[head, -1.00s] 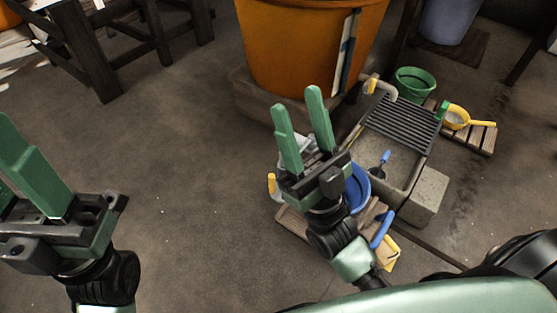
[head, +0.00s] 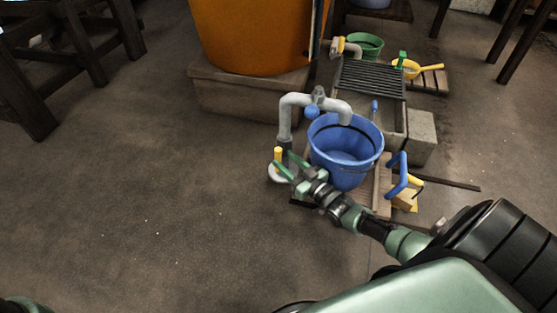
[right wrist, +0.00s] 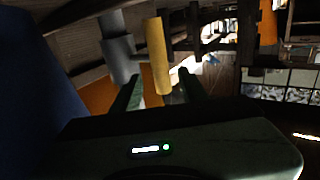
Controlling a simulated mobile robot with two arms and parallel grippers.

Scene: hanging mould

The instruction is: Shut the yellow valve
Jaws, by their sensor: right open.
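The yellow valve handle (head: 278,154) is a short upright bar near the foot of a grey pipe (head: 285,120) that bends over a blue bucket (head: 345,150). My right gripper (head: 283,159) is open with its fingertips at this handle. In the right wrist view the yellow handle (right wrist: 158,50) stands upright between my two open fingers (right wrist: 160,85), in line with the gap. I cannot tell whether they touch it. Only a small green piece of my left arm shows at the lower left corner; the left gripper's fingers are out of sight.
A blue knob (head: 312,112) sits on the same pipe. A large orange vat (head: 250,40) on a stone block (head: 240,95) stands behind. A sink with a black grate (head: 370,78), a green bucket (head: 363,45) and a yellow ladle (head: 405,68) stand farther right.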

